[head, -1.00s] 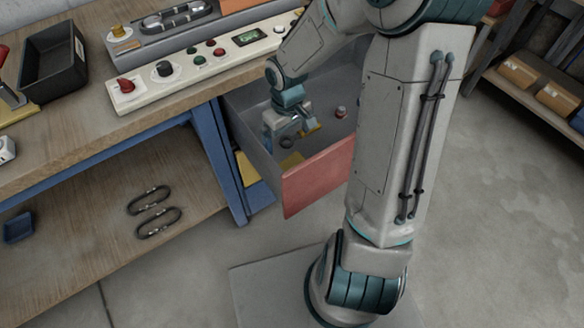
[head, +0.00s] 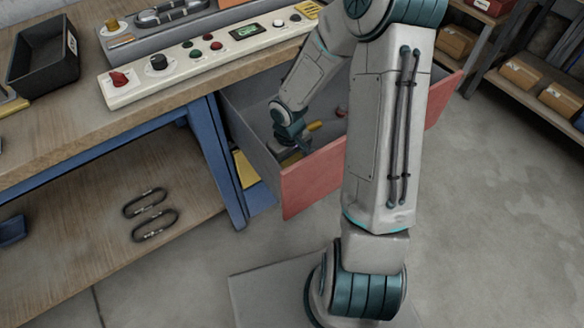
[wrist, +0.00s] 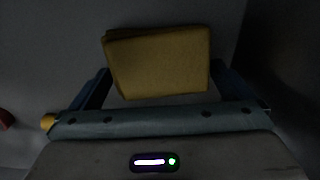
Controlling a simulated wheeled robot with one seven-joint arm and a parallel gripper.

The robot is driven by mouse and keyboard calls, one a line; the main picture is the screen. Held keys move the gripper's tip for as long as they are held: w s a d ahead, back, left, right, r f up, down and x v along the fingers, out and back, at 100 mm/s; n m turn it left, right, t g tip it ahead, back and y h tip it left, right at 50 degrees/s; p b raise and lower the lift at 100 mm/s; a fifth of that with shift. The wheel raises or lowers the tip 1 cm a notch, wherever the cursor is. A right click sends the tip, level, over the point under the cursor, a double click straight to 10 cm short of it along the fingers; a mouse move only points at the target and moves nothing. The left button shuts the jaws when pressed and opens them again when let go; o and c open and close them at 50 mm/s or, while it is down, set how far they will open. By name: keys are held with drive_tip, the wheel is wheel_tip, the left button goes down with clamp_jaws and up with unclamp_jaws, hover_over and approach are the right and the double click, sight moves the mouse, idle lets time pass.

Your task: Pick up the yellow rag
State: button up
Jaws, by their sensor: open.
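The yellow rag (wrist: 158,62) lies folded in a squarish pad on the drawer's grey floor in the wrist view. My gripper (wrist: 160,78) is open, with one dark blue finger on each side of the rag and its near edge toward the palm. I cannot tell whether the fingers touch it. In the head view my gripper (head: 293,154) is low inside the open drawer (head: 300,186), and the rag (head: 290,160) is mostly hidden by it.
The drawer's red front and grey walls enclose my gripper. A yellow-handled item (head: 315,126) and a small red item (head: 342,112) lie farther back in it. The bench above carries a control panel (head: 205,55) and a black bin (head: 43,52).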

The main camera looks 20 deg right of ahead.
sight(289, 160)
drive_tip(key=c, duration=0.7)
drive_tip(key=shift+c, duration=0.2)
drive_tip(key=shift+r, duration=0.1)
wheel_tip(289, 160, up, 18)
drive_tip(key=p, duration=0.5)
drive_tip(key=shift+p, duration=0.3)
drive_tip(key=shift+o, duration=0.4)
